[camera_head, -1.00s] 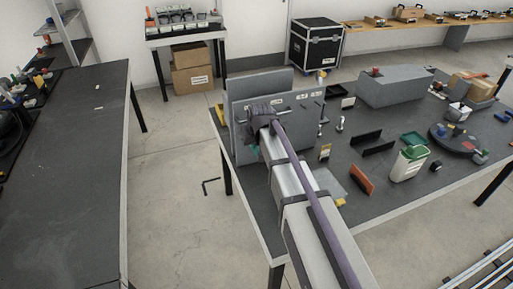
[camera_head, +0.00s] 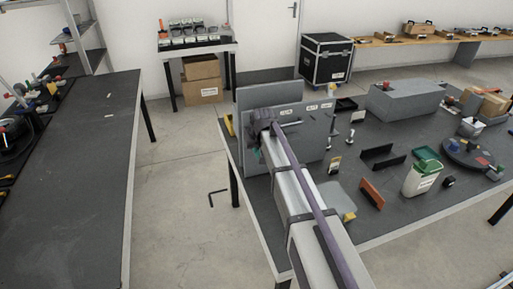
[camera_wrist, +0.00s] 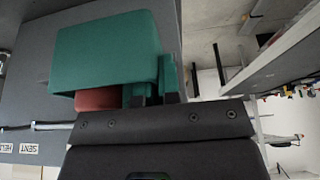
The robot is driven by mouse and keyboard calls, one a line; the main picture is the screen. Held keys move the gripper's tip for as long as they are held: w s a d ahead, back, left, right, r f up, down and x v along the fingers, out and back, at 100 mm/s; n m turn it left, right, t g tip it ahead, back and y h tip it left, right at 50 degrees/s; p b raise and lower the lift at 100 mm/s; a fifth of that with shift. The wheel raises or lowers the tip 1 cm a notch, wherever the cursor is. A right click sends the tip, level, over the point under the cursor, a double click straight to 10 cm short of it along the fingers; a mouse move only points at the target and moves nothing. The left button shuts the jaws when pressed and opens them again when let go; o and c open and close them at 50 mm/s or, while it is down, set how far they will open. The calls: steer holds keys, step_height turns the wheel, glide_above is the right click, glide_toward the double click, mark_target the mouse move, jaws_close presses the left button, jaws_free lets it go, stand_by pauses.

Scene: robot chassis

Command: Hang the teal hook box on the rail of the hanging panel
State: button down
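The teal hook box (camera_wrist: 105,50) fills the upper left of the wrist view, in front of the grey hanging panel (camera_head: 317,140). In the head view only a sliver of the box (camera_head: 258,156) shows below my wrist. My gripper (camera_wrist: 153,95) appears shut on the box's near side; the fingertips are largely hidden. The rail (camera_head: 290,124) runs across the panel face below several labels. It also shows as a thin grey bar in the wrist view (camera_wrist: 40,127), left of my gripper. I cannot tell whether the hook touches it.
A reddish-brown piece (camera_wrist: 97,99) shows beside the box. Open floor (camera_head: 190,220) lies left of the table.

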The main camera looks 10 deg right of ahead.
steer(key=c, duration=1.2)
jaws_free()
steer(key=shift+c, duration=0.2)
steer(key=shift+r, duration=0.1)
steer(key=a+p+v, duration=0.1)
steer(key=p+v, duration=0.9)
steer(key=v, duration=0.1)
steer(key=s+d+f+g+b, duration=0.1)
steer(key=s+d+f+b, duration=0.1)
steer(key=s, duration=0.7)
steer(key=s+d+f+m+g+b, duration=0.1)
steer(key=s+f+g, duration=0.1)
steer(key=s, duration=0.7)
steer(key=s+d+f+m+g+b, duration=0.1)
steer(key=s+d+f+b, duration=0.1)
steer(key=s, duration=0.7)
steer(key=shift+s+d+f+g+h+b, duration=0.2)
steer(key=shift+d+f+g+h+b, duration=0.15)
steer(key=shift+f, duration=0.3)
